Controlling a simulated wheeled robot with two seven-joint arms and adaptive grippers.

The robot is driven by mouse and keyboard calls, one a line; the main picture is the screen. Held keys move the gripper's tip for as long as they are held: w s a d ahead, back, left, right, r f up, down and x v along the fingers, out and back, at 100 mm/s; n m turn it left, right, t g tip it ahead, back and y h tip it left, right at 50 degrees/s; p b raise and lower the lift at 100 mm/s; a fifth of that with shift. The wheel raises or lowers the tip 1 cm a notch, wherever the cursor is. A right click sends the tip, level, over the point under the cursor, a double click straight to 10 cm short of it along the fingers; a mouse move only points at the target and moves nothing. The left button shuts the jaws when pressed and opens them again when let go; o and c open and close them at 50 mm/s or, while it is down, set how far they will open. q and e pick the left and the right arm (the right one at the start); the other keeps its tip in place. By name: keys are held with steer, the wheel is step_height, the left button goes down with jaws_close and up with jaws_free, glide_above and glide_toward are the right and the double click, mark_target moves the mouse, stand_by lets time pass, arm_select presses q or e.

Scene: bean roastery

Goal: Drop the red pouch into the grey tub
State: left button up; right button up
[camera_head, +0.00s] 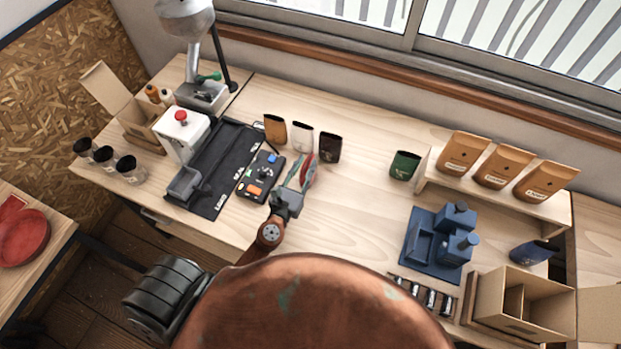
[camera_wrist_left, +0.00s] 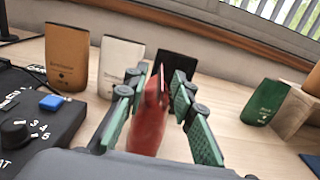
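The red pouch (camera_wrist_left: 149,122) stands narrow side on between the two green-padded fingers of my left gripper (camera_wrist_left: 160,82) in the left wrist view. Its lower end is hidden behind the gripper body. In the head view the red pouch (camera_head: 309,172) shows as a thin red strip at the fingers of my left gripper (camera_head: 299,177), over the middle of the bench. The fingers are part-way apart around it; whether they press on it is unclear. A small grey tub (camera_head: 184,184) sits on the black mat to the left. My right gripper is not in view.
Brown, white and black pouches (camera_head: 330,148) stand just behind the gripper, with a green pouch (camera_head: 404,165) farther right. A control box (camera_head: 260,176) lies between gripper and tub. A white machine with a red knob (camera_head: 181,132) stands behind the tub.

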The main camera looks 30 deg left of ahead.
arm_select(q)
steer(key=shift+w+p, duration=0.5)
steer(key=shift+w, duration=0.5)
steer(key=shift+w+f, duration=0.15)
steer(key=shift+w, duration=0.15)
steer(key=w, duration=0.5)
steer(key=shift+a+p, duration=0.15)
steer(key=shift+p, duration=0.15)
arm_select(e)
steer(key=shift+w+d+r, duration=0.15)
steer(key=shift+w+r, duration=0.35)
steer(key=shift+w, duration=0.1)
arm_select(q)
steer(key=shift+c, duration=0.5)
jaws_close()
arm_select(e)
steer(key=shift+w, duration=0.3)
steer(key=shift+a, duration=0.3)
